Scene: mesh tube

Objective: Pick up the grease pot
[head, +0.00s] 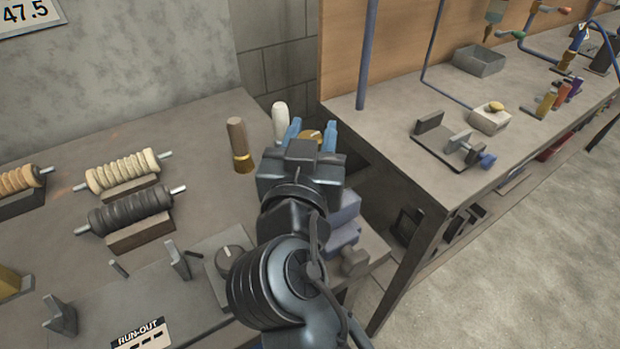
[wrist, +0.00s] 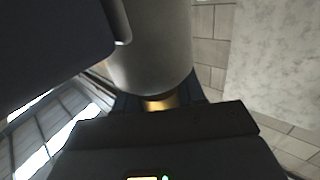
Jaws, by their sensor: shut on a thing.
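The grease pot (head: 312,135) shows in the head view only as a small gold-yellow top between the blue fingertips; the rest is hidden behind my gripper. My gripper (head: 312,133) is shut on it at the back right of the left bench. In the wrist view a large pale grey cylinder (wrist: 150,50) fills the upper middle, close to the camera, with a gold glint below it between the dark jaws. I cannot tell for sure whether this cylinder is the pot's body.
A brown-handled tool (head: 239,145) and a white-topped one (head: 281,122) stand upright just left of my gripper. Ribbed rollers (head: 130,212) lie on cradles further left. A gap separates this bench from the right bench (head: 390,115), which holds a small pale box (head: 490,118).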

